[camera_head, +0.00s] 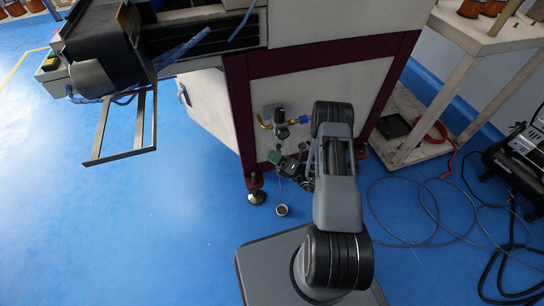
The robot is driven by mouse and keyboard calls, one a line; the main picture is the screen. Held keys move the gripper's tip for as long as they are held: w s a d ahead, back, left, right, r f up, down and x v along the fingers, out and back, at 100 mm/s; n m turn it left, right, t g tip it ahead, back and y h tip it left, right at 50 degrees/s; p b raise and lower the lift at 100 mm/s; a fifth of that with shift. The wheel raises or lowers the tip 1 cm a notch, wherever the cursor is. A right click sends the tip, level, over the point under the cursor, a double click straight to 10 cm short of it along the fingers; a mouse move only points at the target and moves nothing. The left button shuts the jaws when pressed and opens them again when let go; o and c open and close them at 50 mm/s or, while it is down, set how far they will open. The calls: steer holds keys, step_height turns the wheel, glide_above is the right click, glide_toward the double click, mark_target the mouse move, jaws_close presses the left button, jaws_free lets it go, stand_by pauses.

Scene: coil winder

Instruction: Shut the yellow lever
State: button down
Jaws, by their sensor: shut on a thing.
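A small air fitting assembly (279,118) sits on the lower side of the machine, with a yellow, brass-like part (265,123) at its left and a blue part (303,119) at its right. I cannot make out for sure which part is the yellow lever, or its angle. My gripper (277,160) is just below these fittings, close to the machine's panel. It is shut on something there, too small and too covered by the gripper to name. A small green part (274,157) shows at the gripper's end.
The machine's dark red leg (240,120) stands just left of the fittings. A small round cup (281,210) is on the blue floor below. A shelf table (440,140), loose cables (420,215) and a black machine (520,150) are at the right. The left floor is clear.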

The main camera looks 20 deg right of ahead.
steer(key=c, duration=1.4)
jaws_free()
steer(key=shift+d, duration=0.1)
steer(key=p+v, duration=0.1)
steer(key=v, duration=1.2)
steer(key=shift+s+d+f+p, duration=0.2)
steer(key=shift+p, duration=0.15)
